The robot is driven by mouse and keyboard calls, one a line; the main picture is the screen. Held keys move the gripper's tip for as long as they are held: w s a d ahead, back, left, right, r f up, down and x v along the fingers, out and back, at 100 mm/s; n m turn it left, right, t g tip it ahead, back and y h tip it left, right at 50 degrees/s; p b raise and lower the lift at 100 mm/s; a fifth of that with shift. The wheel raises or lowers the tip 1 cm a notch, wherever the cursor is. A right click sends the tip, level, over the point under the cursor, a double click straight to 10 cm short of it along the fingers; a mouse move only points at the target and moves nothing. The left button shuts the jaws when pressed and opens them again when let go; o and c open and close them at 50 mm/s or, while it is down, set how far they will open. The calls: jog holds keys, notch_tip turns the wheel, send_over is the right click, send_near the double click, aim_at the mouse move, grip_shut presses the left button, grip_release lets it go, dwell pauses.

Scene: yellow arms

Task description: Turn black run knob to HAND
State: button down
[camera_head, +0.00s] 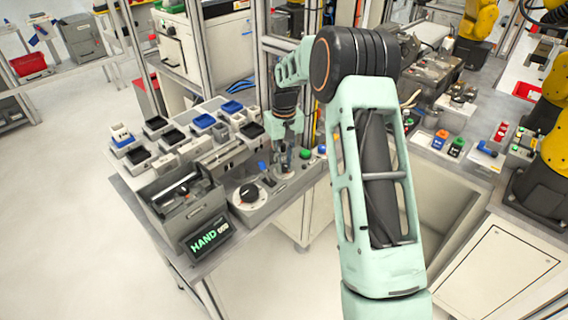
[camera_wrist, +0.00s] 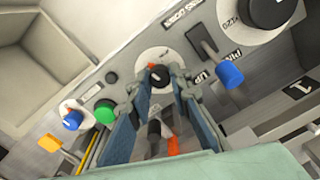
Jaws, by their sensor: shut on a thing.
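The black run knob (camera_wrist: 159,76) shows in the wrist view, on a round white dial (camera_wrist: 150,60) with a small red mark. My gripper (camera_wrist: 158,82) points down at the panel with a finger on either side of this knob, shut on it. The fingers hide part of the dial. A dark display (camera_head: 208,236) at the panel's front reads HAND in green letters.
A larger black knob (camera_head: 249,192) and a blue-tipped lever (camera_head: 263,168) stand left of my gripper. A green button (camera_head: 305,153) and a blue knob (camera_head: 321,149) are to its right. Several small bins and a grey box (camera_head: 185,205) fill the table's left.

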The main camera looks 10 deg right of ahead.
aim_at(284, 165)
jog(key=n, duration=0.6)
jog(key=shift+w+n, duration=0.1)
jog(key=shift+n, duration=0.2)
dwell(0.5)
jog(key=c, duration=1.8)
grip_release()
jog(key=shift+o, duration=0.2)
notch_tip(284, 165, up, 12)
